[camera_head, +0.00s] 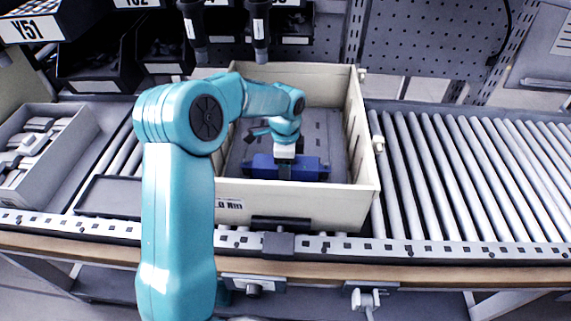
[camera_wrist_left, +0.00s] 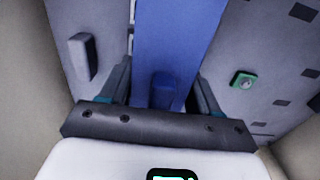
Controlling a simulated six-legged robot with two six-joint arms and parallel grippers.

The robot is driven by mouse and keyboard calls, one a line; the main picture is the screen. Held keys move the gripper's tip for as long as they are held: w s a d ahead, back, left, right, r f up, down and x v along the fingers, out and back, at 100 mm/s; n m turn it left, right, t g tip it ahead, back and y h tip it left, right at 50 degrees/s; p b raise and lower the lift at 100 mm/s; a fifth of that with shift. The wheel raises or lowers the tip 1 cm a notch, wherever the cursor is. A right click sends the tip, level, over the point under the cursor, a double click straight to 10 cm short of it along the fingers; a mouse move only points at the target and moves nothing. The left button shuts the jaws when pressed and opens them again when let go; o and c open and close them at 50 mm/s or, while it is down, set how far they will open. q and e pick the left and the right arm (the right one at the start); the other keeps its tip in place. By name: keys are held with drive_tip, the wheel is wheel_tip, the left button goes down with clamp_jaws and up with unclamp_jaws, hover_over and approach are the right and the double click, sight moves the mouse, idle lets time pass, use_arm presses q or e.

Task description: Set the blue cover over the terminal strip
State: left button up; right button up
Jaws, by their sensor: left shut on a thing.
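The blue cover (camera_head: 310,168) lies low inside the cream crate, long side left to right. My left gripper (camera_head: 285,168) reaches down onto its middle and is shut on it. In the left wrist view the blue cover (camera_wrist_left: 180,40) runs away from me, with its raised tab (camera_wrist_left: 163,88) between the two fingers of my left gripper (camera_wrist_left: 163,95). The terminal strip is mostly hidden; a narrow pale edge along the cover's left side in the wrist view may be part of it. I cannot tell whether the cover is seated. My right gripper is out of view.
The crate (camera_head: 365,150) has tall walls around the grey panel (camera_head: 235,155). A green-rimmed button (camera_wrist_left: 243,80) sits on the panel right of the cover. Two tools (camera_head: 194,30) (camera_head: 260,28) hang behind. Rollers (camera_head: 470,175) lie right; a parts bin (camera_head: 75,150) stands left.

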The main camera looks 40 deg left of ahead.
use_arm(q)
drive_tip(key=shift+w, duration=0.1)
idle(0.3)
drive_tip(key=o, duration=1.2)
drive_tip(key=shift+o, duration=0.2)
wheel_tip(320, 180, up, 16)
drive_tip(key=p, duration=0.2)
drive_tip(key=shift+r, duration=0.2)
